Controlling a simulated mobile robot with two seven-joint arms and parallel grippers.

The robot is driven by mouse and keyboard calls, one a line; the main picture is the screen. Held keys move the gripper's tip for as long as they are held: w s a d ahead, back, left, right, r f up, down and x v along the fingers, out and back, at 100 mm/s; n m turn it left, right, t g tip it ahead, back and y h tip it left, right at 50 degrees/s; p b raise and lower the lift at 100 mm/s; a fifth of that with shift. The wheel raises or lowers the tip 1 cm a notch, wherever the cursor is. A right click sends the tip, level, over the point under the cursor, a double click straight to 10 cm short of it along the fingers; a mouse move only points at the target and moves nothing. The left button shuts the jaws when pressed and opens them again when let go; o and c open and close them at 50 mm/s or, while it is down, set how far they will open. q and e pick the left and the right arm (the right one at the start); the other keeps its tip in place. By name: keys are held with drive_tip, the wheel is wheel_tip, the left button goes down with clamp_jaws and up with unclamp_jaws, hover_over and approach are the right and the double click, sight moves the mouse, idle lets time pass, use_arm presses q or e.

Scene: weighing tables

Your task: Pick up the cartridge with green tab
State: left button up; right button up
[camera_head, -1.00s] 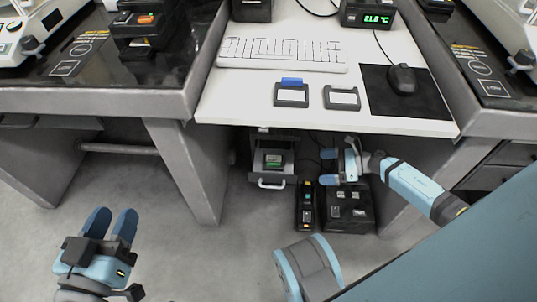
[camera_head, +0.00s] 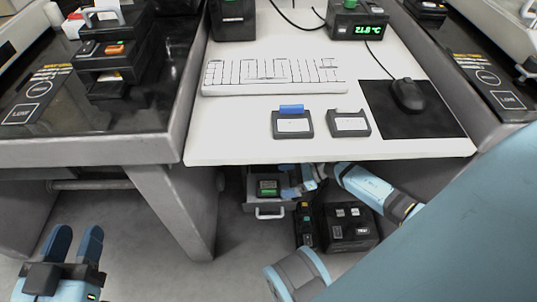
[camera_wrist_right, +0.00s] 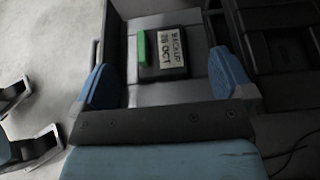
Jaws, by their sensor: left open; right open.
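The cartridge with green tab (camera_head: 268,187) lies in an open drawer (camera_head: 270,209) under the desk. In the right wrist view the black cartridge (camera_wrist_right: 162,66) has a white label reading "BACKUP 26 OCT" and a green tab (camera_wrist_right: 141,48) on its left side. My right gripper (camera_head: 297,184) is at the drawer's right side in the head view. In its wrist view the open fingers (camera_wrist_right: 165,78) stand on either side of the cartridge, with gaps; contact is not visible. My left gripper (camera_head: 74,242) is open and empty over the floor at lower left.
A blue-tab cartridge (camera_head: 292,124) and another cartridge (camera_head: 348,124) lie on the white desk (camera_head: 230,140), near a keyboard (camera_head: 275,76) and mouse (camera_head: 407,95). A black box (camera_head: 346,228) and a power strip (camera_head: 304,226) sit on the floor right of the drawer.

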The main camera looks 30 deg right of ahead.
sight(271, 188)
drive_tip(key=b+x, duration=0.2)
drive_tip(key=x, duration=0.3)
drive_tip(key=shift+s+f, duration=0.1)
drive_tip(key=shift+f, duration=0.05)
drive_tip(key=shift+a, duration=0.25)
use_arm(q)
drive_tip(key=shift+w+a+r+m+t+h, duration=0.2)
drive_tip(key=shift+w+a+m+t+h, duration=0.2)
drive_tip(key=shift+m, duration=0.5)
use_arm(e)
drive_tip(key=c, duration=1)
